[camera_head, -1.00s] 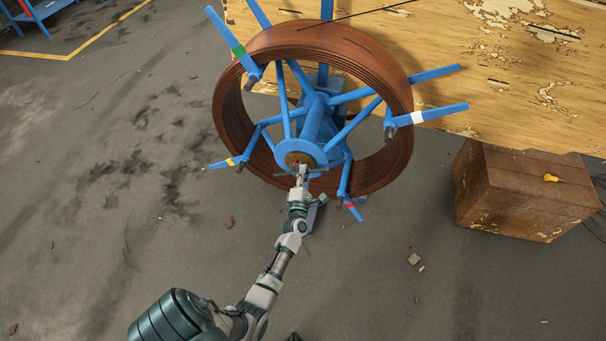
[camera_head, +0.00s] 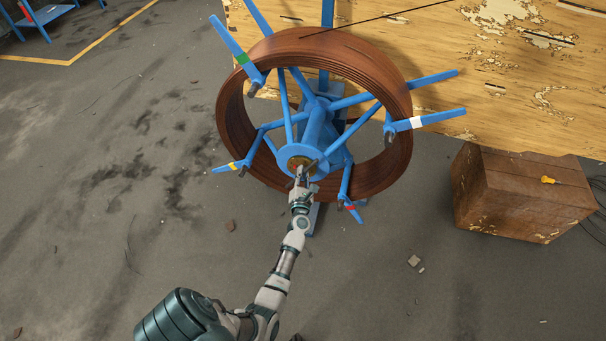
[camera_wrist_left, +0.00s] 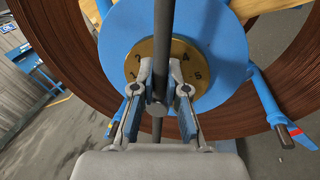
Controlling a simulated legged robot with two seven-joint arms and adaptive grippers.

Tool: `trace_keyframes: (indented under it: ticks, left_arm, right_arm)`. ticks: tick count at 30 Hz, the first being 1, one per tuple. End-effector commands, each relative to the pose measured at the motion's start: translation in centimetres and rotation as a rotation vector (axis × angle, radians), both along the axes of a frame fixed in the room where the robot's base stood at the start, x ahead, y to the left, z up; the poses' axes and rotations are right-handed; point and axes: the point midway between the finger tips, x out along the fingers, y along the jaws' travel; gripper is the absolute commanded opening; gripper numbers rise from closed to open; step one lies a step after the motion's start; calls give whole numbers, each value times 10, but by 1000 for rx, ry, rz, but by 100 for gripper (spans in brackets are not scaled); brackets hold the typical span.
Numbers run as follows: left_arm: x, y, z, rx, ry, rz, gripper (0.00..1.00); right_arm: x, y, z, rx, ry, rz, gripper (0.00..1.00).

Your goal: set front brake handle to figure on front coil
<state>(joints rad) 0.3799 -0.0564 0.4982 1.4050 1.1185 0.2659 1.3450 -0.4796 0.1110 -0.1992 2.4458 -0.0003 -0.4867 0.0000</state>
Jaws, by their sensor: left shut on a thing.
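The front coil (camera_head: 232,125) is a ring of brown pipe on a blue spoked reel (camera_head: 318,125). At the reel's hub is a round brass dial (camera_wrist_left: 178,52) with engraved figures; 1, 2, 4 and 5 show in the left wrist view. The brake handle, a dark bar (camera_wrist_left: 160,45), crosses the dial from top to bottom there. My left gripper (camera_wrist_left: 160,100) is shut on the middle of the bar, in front of the dial; it also shows at the hub in the head view (camera_head: 300,178). The bar and fingers hide part of the dial. My right gripper is not in view.
Blue spokes with coloured bands stick out around the coil, one with a white band (camera_head: 417,123). A worn wooden panel (camera_head: 480,70) is behind. A brown box (camera_head: 510,195) with a yellow-handled tool stands at the right. The floor at the left is mostly clear.

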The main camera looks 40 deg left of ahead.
Motion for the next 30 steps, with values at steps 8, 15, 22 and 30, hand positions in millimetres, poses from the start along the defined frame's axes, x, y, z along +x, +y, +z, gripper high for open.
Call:
trace_keyframes:
  ticks: [8, 15, 22, 30]
  left_arm:
    - [6, -2, 10, 1, -18, -11, 0]
    - [6, -1, 11, 2, -17, -10, 38]
    - [3, 0, 8, 0, -14, -5, 39]
    - [-15, -16, 2, -4, -10, -5, 39]
  right_arm:
    - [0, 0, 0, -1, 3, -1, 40]
    - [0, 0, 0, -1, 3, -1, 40]
    - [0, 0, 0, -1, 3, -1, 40]
    - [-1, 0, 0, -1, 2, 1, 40]
